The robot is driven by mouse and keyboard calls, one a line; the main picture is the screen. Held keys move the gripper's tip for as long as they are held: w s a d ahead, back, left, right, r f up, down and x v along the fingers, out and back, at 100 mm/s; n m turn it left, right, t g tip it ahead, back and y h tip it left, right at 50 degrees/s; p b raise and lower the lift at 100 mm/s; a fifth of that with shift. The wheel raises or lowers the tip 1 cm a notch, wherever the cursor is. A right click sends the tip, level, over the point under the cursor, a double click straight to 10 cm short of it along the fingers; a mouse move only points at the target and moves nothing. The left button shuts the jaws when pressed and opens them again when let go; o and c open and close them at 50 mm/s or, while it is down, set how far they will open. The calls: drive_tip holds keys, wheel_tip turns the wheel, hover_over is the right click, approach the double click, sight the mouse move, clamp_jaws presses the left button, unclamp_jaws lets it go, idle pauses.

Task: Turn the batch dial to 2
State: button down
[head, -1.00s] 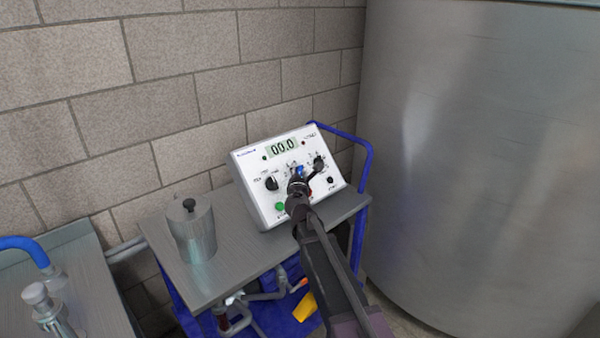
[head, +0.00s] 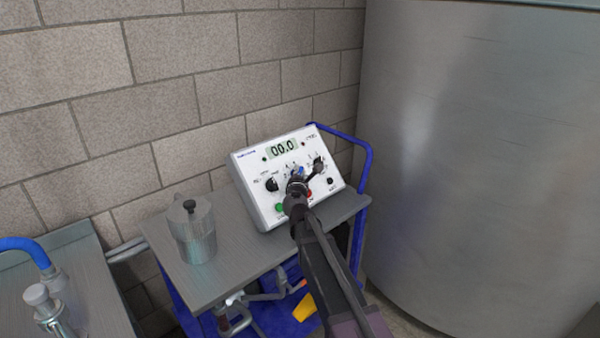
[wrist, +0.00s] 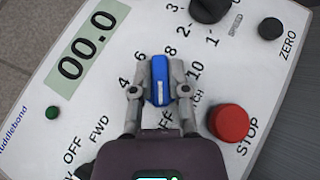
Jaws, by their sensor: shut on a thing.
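The batch dial is a blue knob (wrist: 160,72) with a short pale mark on its face, on the white control panel (wrist: 100,105). In the wrist view the numbers 4, 6, 8 and 10 show around it, with part of an OFF label below. The rest of its scale is hidden by my gripper (wrist: 160,92). My gripper is shut on the knob, one grey finger on each side. In the head view the gripper (head: 297,185) covers most of the blue knob (head: 298,171). I cannot tell the exact setting from the mark.
A red STOP button (wrist: 231,122) sits close right of the gripper. Black knobs (wrist: 207,10) (head: 271,184) and a green button (head: 280,208) are nearby. The display (head: 282,149) reads 00.0. A metal canister (head: 193,232) stands left on the cart; a large tank (head: 470,150) is right.

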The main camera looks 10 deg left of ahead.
drive_tip(key=shift+w+a+r+m+h+p, duration=0.1)
drive_tip(key=shift+m+h+p, duration=0.2)
drive_tip(key=shift+m, duration=0.2)
drive_tip(key=m+g+h+p, duration=0.1)
drive_tip(key=m+p, duration=0.1)
drive_tip(key=m+g+h+p, duration=0.2)
drive_tip(key=shift+a+r, duration=0.15)
drive_tip(key=shift+r, duration=0.05)
drive_tip(key=m+g+h+p, duration=0.1)
drive_tip(key=m+g+p, duration=0.1)
drive_tip(key=m+p, duration=0.1)
drive_tip(key=shift+f+h, duration=0.1)
drive_tip(key=shift+h, duration=0.3)
drive_tip(key=shift+f+m+g+p, duration=0.15)
drive_tip(key=shift+m+g+p, duration=0.5)
drive_tip(key=shift+g, duration=0.25)
drive_tip(key=c, duration=0.6)
unclamp_jaws()
drive_tip(key=shift+f+h, duration=0.15)
drive_tip(key=shift+h, duration=0.15)
drive_tip(key=shift+d+f+n+t+b, duration=0.1)
drive_tip(key=shift+d+n+t+b, duration=0.1)
drive_tip(key=shift+n+t+b, duration=0.15)
